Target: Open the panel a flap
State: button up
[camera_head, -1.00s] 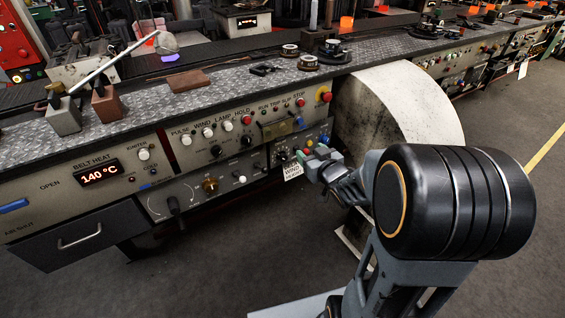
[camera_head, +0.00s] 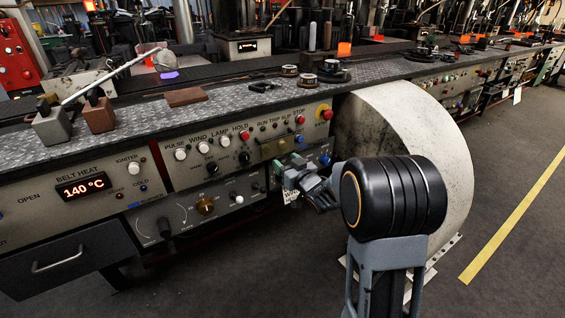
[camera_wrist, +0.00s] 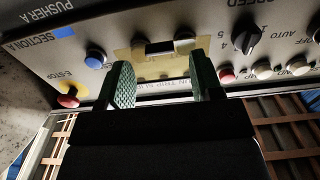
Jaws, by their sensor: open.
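A brass-yellow flap (camera_head: 270,148) sits on the upper control panel, below the RUN, TRIP, SLIP and STOP lettering. In the wrist view the yellow flap area (camera_wrist: 155,52) shows upside down, just beyond my fingers, with a dark opening or hinge part at its middle. My gripper (camera_head: 288,164) is open, just below the flap and close to the panel face. In the wrist view my gripper (camera_wrist: 162,80) has its green ridged pads apart with nothing between them. Whether a fingertip touches the flap I cannot tell.
A red emergency stop (camera_head: 324,113) and a blue button (camera_head: 324,160) are to the flap's right; a red button (camera_head: 245,135) is to its left. A big pale drum-like housing (camera_head: 420,135) stands right of the panel. The floor in front (camera_head: 230,270) is clear.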

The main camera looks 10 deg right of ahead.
aim_at(279, 148)
jog(key=shift+x, duration=1.25)
jog(key=shift+c, duration=0.3)
grip_shut()
